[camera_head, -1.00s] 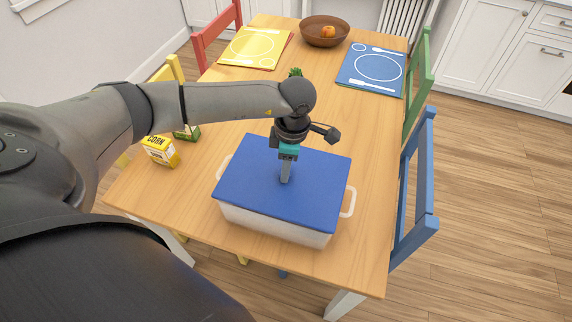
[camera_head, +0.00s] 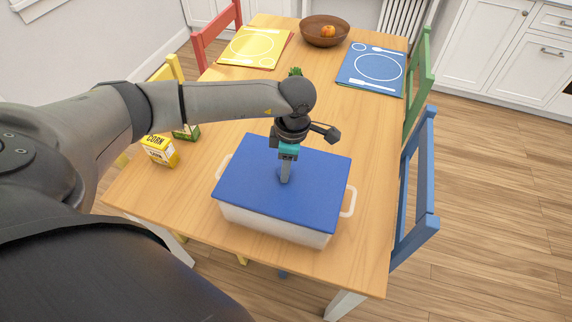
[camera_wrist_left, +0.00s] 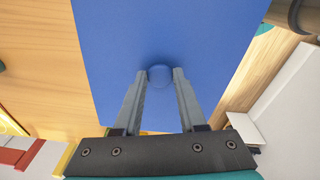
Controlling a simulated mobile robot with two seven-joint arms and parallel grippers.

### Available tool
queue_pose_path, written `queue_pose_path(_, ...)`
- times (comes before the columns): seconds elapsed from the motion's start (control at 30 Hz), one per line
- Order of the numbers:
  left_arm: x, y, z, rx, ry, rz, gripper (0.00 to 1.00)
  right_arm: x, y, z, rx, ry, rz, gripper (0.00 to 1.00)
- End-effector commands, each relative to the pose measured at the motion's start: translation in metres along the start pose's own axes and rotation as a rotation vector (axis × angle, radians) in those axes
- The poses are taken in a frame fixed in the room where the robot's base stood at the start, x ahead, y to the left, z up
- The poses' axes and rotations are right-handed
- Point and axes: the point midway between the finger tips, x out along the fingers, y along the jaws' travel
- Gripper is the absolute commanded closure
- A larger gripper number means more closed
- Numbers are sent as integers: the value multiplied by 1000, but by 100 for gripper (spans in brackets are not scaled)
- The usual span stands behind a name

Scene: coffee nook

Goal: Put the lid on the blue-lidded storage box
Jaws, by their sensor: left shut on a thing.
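The blue lid (camera_head: 315,170) lies over the top of the whitish storage box (camera_head: 270,226) near the front of the table. From here I cannot tell if it is fully seated. My left gripper (camera_head: 285,178) points down at the lid's middle. In the left wrist view its two fingers are closed on the round blue knob (camera_wrist_left: 160,76) of the lid (camera_wrist_left: 210,40). The box has a white handle at each side, and the right one (camera_head: 349,201) shows clearly. My right gripper is in neither view.
A yellow corn box (camera_head: 160,151) and a green package (camera_head: 187,132) stand left of the storage box. A yellow placemat (camera_head: 254,47), a blue placemat (camera_head: 370,69) and a brown bowl (camera_head: 325,31) are at the far end. Chairs line the table's sides.

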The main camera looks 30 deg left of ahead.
Motion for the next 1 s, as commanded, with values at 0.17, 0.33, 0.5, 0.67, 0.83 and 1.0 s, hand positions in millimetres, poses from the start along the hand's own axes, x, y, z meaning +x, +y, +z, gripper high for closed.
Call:
queue_pose_path(0.17,0,0,0,0,0,1,100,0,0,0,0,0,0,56)
queue_pose_path(0.33,1,0,0,0,0,1,100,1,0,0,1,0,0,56)
queue_pose_path(0.5,3,0,0,0,0,1,100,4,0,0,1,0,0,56)
queue_pose_path(0.67,4,0,0,0,0,1,100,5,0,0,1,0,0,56)
queue_pose_path(0.83,4,0,0,0,0,1,100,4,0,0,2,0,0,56)
queue_pose_path(1.0,4,0,0,0,0,1,100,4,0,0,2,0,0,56)
